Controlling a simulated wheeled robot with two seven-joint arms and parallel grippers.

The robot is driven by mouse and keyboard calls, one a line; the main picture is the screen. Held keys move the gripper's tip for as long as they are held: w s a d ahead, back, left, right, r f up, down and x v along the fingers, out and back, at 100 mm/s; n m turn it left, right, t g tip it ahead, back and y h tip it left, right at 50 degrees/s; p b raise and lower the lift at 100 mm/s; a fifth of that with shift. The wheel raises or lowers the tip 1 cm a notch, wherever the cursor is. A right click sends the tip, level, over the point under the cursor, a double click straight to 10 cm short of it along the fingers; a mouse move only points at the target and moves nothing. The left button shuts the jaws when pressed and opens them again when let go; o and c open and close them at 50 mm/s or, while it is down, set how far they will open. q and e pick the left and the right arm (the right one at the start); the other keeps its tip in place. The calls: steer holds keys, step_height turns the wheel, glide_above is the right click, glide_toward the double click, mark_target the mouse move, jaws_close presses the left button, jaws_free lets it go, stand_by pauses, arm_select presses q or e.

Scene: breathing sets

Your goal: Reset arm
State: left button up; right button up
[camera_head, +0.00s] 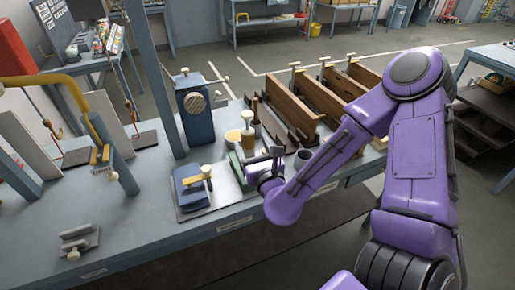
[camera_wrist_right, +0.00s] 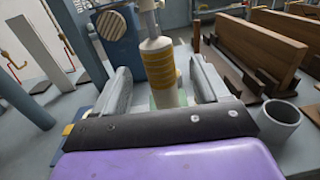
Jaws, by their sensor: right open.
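My right arm comes in from the right in the head view. Its gripper (camera_head: 262,162) is over the near part of the grey-blue bench (camera_head: 140,228). In the right wrist view the two fingers of the gripper (camera_wrist_right: 160,88) stand wide apart. A white and yellow cylinder (camera_wrist_right: 160,70) shows upright between them, with a gap on each side. I cannot tell whether it is between the fingertips or just beyond them. My left gripper is not in view.
A blue box with a round disc (camera_head: 194,104) stands behind. Wooden panels (camera_head: 288,108) stand on the right of the bench. A grey cup (camera_wrist_right: 279,118) is right of the gripper. A blue device (camera_head: 192,190) sits at left. The bench's front left has free room.

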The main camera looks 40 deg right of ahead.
arm_select(q)
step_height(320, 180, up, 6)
steer(key=p, duration=0.4)
arm_select(e)
steer(key=s+a+f+n+g+y, duration=0.25)
steer(key=s+f+n, duration=0.25)
steer(key=f+n, duration=0.35)
steer(key=s+a+f+n+g+y, duration=0.1)
steer(key=s+f+n+g, duration=0.3)
steer(key=s+f+n, duration=0.4)
steer(key=s+d+f+n+g+h, duration=0.25)
steer(key=s+f+n+g, duration=0.55)
steer(key=s+n, duration=0.55)
arm_select(q)
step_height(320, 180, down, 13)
steer(key=b, duration=1.2)
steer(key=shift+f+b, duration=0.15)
steer(key=shift+b, duration=0.25)
arm_select(e)
step_height(320, 180, down, 14)
steer(key=n, duration=0.2)
steer(key=shift+w+d+f+n+y, duration=0.2)
steer(key=shift+f+n+y, duration=0.1)
steer(key=shift+y, duration=0.1)
